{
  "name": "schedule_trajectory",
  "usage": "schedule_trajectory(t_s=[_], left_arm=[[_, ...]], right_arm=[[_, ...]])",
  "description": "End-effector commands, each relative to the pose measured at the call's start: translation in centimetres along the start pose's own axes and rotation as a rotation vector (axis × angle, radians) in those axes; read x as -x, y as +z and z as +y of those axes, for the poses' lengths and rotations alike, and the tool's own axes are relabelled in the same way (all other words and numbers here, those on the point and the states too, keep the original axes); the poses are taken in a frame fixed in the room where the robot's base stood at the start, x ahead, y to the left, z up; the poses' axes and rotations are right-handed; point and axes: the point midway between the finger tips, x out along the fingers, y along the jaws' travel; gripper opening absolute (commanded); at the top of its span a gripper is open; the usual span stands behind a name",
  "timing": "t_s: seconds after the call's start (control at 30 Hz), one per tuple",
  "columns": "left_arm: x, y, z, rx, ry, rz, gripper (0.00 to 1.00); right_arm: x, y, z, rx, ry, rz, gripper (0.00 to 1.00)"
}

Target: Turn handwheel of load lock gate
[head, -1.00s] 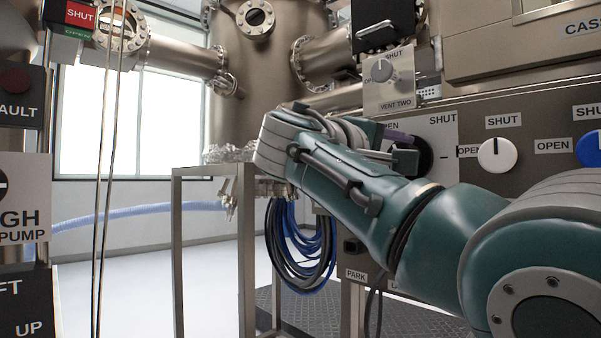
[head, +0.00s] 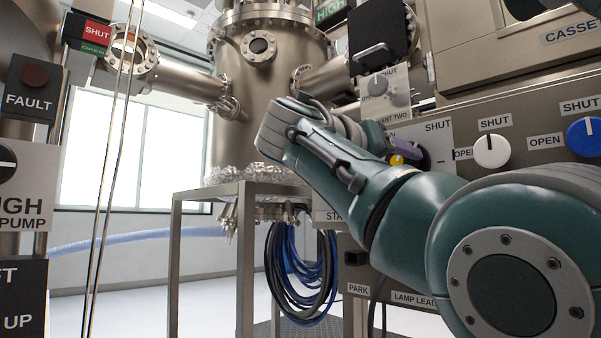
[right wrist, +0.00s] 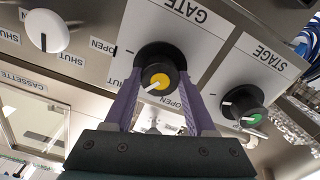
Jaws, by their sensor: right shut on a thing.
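The load lock gate handwheel is a black knob with a yellow cap (right wrist: 158,76) on a pale plate marked GATE (right wrist: 190,18) in the right wrist view. A pale pointer line on the cap points to the lower left there. My right gripper (right wrist: 160,90) has its purple fingers on either side of the knob and is shut on it. In the head view the right gripper (head: 408,148) is at the knob, partly hidden by my right arm; a bit of the yellow cap (head: 397,160) shows. My left gripper is not in view.
A green-capped STAGE knob (right wrist: 243,105) sits close beside the gate plate. White (head: 491,151) and blue (head: 585,137) knobs lie to its right in the head view. The VENT TWO switch box (head: 384,98) is just above. A metal frame table (head: 212,190) stands left.

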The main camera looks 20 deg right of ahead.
Motion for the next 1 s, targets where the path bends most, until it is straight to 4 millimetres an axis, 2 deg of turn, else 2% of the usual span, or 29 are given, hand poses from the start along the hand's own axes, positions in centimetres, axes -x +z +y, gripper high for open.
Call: schedule_trajectory(t_s=[0.6,1.0], left_arm=[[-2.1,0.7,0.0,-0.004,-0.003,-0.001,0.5],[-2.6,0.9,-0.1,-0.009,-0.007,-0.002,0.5]], right_arm=[[0.1,0.0,0.0,-0.587,-0.002,0.003,0.0],[0.0,-0.1,0.1,-0.888,-0.001,0.003,0.0]])
